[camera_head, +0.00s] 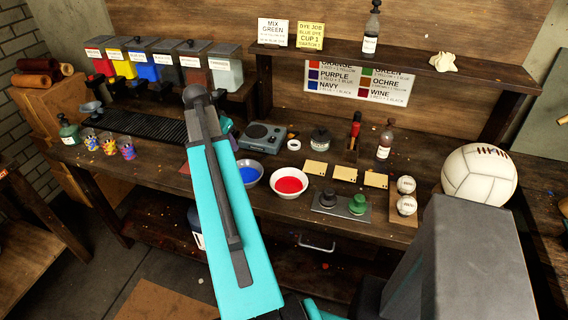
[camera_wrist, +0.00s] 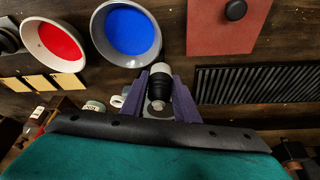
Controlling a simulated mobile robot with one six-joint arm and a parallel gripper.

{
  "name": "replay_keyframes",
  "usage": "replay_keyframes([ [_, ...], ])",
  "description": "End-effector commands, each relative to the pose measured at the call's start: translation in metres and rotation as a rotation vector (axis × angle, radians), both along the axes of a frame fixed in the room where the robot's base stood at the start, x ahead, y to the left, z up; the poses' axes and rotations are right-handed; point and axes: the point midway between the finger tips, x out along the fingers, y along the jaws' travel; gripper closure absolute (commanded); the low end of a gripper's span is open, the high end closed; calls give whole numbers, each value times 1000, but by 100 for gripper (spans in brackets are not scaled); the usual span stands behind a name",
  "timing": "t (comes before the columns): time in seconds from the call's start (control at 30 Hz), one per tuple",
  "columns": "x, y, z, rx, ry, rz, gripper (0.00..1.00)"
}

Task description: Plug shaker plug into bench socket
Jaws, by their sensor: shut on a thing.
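In the wrist view my gripper (camera_wrist: 160,82) has its two purple fingers shut on a short black and white cylinder, which I take to be the shaker plug (camera_wrist: 159,88). A pale grey disc shows just behind the plug's near end, and I cannot tell what it is. In the head view my teal arm hides most of the gripper and the plug. I cannot pick out the bench socket in either view. A grey-blue device with a round top (camera_head: 262,137) stands on the bench right of my arm; I cannot tell if it is the shaker.
A blue-filled bowl (camera_head: 249,173) and a red-filled bowl (camera_head: 289,182) sit on the bench close to my arm. A black ribbed rack (camera_head: 140,124), colour bins (camera_head: 142,68), white balls (camera_head: 406,205) and a large ball (camera_head: 479,175) also stand on it. A shelf (camera_head: 400,62) overhangs the back.

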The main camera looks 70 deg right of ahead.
Motion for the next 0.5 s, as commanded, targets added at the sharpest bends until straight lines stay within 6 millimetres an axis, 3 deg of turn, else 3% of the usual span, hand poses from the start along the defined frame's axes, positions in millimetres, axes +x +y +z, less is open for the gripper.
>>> replay_keyframes([
  [0.03, -15, -15, 2, -1, 1, -51, 92],
  [0.2, -63, -51, 1, -2, 0, -208, 92],
  [0.5, -144, -98, 1, -6, -1, -453, 92],
])
